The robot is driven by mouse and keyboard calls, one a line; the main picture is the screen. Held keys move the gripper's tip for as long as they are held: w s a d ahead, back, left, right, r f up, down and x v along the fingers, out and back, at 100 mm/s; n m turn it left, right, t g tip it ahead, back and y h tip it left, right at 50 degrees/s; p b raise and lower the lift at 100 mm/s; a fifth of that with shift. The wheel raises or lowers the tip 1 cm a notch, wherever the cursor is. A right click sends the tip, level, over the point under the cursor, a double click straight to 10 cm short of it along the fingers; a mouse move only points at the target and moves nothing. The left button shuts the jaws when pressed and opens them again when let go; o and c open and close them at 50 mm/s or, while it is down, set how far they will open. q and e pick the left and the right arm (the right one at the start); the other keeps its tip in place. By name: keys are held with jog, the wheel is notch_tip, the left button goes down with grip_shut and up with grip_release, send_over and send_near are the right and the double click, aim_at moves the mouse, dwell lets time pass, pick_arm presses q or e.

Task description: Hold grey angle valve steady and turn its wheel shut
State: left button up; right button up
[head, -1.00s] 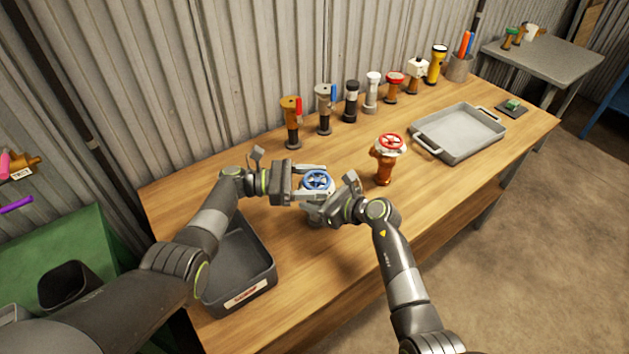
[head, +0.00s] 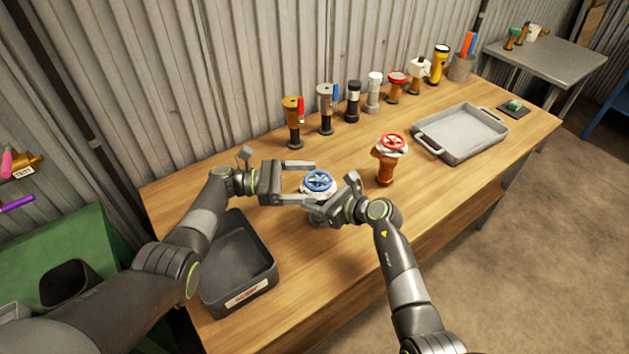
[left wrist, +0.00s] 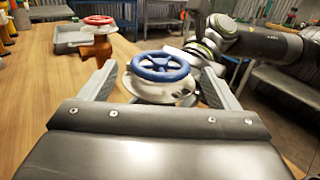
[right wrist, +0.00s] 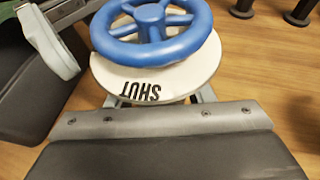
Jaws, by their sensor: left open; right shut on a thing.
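The grey angle valve (head: 319,193) with a blue wheel (head: 318,181) stands on the wooden bench. The blue wheel also shows in the left wrist view (left wrist: 160,66) and in the right wrist view (right wrist: 152,28). A white disc under it (right wrist: 160,82) carries the word SHUT, upside down there. My right gripper (head: 326,207) is shut on the valve's body below the disc. My left gripper (head: 308,183) is open, its fingers on either side of the wheel's left part and apart from it. The valve's lower body is mostly hidden by my right gripper.
An orange-brown valve with a red wheel (head: 389,160) stands close on the right. A grey tray (head: 447,148) lies farther right, and a dark bin (head: 262,283) stands at the front left. Several valves and a yellow torch (head: 437,66) line the back by the wall.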

pick_arm(q)
jog(key=a, duration=0.9)
jog(key=shift+s+a, duration=0.1)
jog(key=n+t+y, duration=0.5)
jog(key=n+t, duration=0.4)
jog(key=t, duration=0.4)
send_near(318, 182)
jog(key=x, duration=0.9)
jog(key=shift+w+a+f, duration=0.1)
jog(key=shift+w+f, duration=0.25)
jog(key=shift+c, duration=0.4)
